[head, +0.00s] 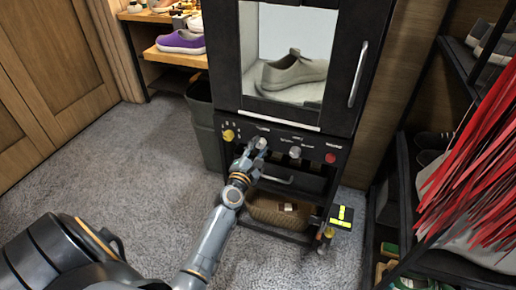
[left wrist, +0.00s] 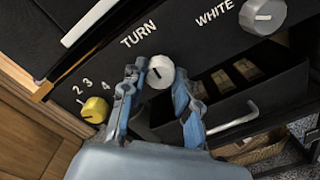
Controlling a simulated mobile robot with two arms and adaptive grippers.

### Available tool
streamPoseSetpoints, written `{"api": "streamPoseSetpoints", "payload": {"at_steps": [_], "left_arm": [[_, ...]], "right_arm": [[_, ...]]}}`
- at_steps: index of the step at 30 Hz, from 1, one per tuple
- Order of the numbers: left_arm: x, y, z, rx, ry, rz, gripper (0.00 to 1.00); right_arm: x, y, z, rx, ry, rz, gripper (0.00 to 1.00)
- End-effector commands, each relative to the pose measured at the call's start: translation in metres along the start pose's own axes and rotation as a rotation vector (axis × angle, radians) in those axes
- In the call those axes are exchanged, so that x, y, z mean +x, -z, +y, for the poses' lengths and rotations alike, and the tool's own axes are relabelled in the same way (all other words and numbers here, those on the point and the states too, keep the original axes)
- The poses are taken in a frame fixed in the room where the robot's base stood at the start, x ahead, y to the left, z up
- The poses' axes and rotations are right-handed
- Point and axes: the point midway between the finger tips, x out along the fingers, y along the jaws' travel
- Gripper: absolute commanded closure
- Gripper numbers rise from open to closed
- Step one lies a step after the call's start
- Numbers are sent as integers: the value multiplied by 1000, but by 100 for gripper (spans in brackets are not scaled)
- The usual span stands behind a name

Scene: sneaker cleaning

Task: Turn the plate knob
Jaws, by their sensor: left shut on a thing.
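The plate knob (left wrist: 160,71) is a pale round knob below the word TURN on the black control panel (head: 325,144). My left gripper (head: 253,150) reaches it from the front left and is shut on it. In the left wrist view, blue-padded fingers (left wrist: 158,97) stand on both sides of the knob. In the head view the gripper partly hides the knob. Above the panel, a beige sneaker (head: 294,70) rests on a pale plate (head: 308,94) behind the cabinet window. My right gripper is not in view.
A yellow knob (head: 228,135), a grey knob (head: 295,152) and a red button (head: 330,158) share the panel. A grey bin (head: 205,125) stands left of the cabinet. A dark rack with red strands (head: 470,150) stands right. Grey carpet (head: 135,150) is clear at left.

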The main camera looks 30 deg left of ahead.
Motion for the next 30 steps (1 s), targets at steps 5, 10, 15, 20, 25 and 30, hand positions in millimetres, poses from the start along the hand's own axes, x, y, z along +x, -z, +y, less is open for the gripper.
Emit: {"api": "streamPoseSetpoints", "payload": {"at_steps": [5,10,15,20,25,30], "left_arm": [[0,0,0,-172,0,1,100],[0,0,0,-329,-1,1,100],[0,0,0,-470,-1,2,100],[0,0,-1,-578,0,2,100],[0,0,-1,-657,-1,2,100],[0,0,-1,-702,0,1,100]], "right_arm": [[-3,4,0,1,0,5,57],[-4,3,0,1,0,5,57],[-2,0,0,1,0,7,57],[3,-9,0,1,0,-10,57],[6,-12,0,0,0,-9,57],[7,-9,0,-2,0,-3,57]]}}
